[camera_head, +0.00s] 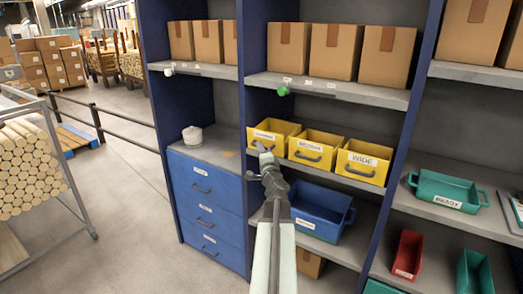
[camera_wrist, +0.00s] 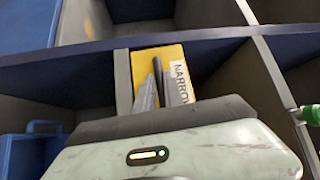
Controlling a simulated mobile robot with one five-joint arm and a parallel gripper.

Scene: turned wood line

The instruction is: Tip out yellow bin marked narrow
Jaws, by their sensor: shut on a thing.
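The yellow bin marked narrow (camera_head: 287,127) is leftmost in a row of three yellow bins on the middle shelf. It looks upright and level. My gripper (camera_head: 261,148) is at its front face, shut on the bin, apparently at its front handle, which the gripper hides. In the wrist view the yellow narrow bin (camera_wrist: 150,58) shows behind the fingers of my gripper (camera_wrist: 160,88), with its NARROW label beside them. The bin's inside is mostly hidden.
The medium bin (camera_head: 318,142) and the wide bin (camera_head: 363,163) stand close to its right. A blue open bin (camera_head: 322,208) sits on the shelf below. Cardboard boxes (camera_head: 337,50) are above.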

